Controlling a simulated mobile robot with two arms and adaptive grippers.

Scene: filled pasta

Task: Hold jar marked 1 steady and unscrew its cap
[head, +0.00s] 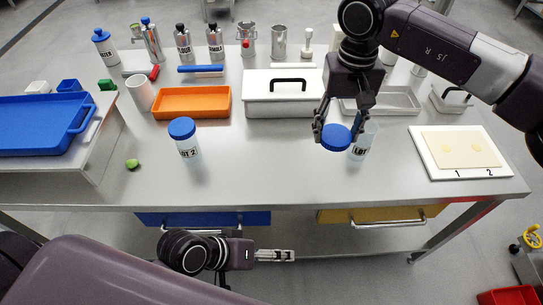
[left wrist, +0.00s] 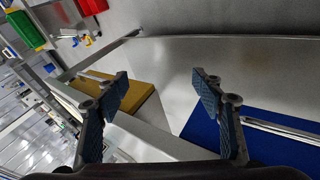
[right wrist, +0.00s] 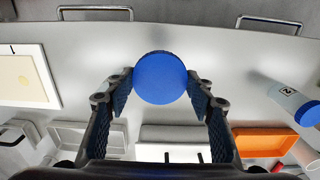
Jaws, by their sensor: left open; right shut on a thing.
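My right gripper (head: 342,122) is shut on a blue cap (head: 336,138), which also shows between the fingers in the right wrist view (right wrist: 160,78). A clear jar with a LOT label (head: 361,146) stands upright on the table just right of the cap in the head view. The cap appears offset from the jar's body; the jar's top is partly behind the fingers and its number is not readable. My left gripper (head: 290,255) is open and empty in front of the table's front edge, low and away from the jar. Its spread fingers show in the left wrist view (left wrist: 165,100).
A second blue-capped jar marked 2 (head: 189,148) stands left. Behind are an orange tray (head: 193,103), a lidded white container (head: 262,105) and canisters. A white board (head: 425,160) with dough lies right. The middle front of the table (head: 270,175) is clear.

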